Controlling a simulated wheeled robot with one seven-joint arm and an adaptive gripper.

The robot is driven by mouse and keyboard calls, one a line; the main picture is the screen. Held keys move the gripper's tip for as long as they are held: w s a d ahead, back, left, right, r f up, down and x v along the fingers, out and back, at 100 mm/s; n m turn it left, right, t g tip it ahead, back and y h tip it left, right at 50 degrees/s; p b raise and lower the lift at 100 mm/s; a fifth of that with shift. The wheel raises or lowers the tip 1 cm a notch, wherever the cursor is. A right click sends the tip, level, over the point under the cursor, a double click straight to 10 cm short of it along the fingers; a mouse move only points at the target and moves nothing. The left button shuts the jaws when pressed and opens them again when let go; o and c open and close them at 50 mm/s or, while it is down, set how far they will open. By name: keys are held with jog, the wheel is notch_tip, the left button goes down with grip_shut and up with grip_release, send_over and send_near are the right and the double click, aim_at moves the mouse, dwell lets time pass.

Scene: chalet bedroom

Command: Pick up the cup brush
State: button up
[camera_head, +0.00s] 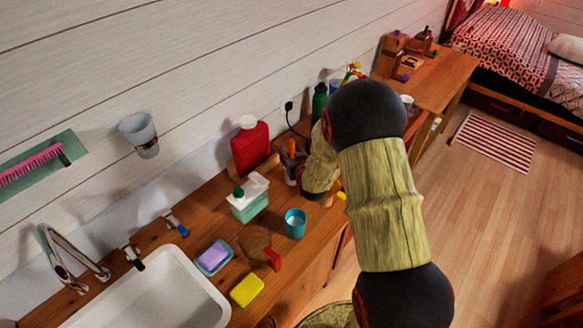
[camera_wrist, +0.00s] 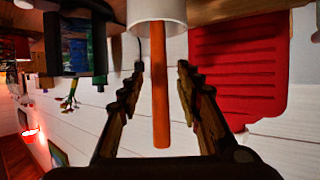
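An orange handle (camera_wrist: 160,95), which I take to be the cup brush's, sticks out of a white holder (camera_wrist: 157,11) in the wrist view. The wrist picture appears upside down, so the handle stands up from the holder. Its lower end is hidden inside the holder. My gripper (camera_wrist: 161,68) is open, with one finger on each side of the handle. A gap shows on both sides.
A red canister (camera_head: 250,147) stands close beside the holder; its red side (camera_wrist: 238,65) fills the wrist view's right. A dark container (camera_wrist: 76,48) is at the left. A teal cup (camera_head: 295,223) and a teal-and-white box (camera_head: 249,200) stand nearby. The wall is close behind.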

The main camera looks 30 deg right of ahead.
jog(key=x, duration=0.3)
jog(key=shift+f, duration=0.1)
jog(key=shift+c, duration=1.2)
grip_shut()
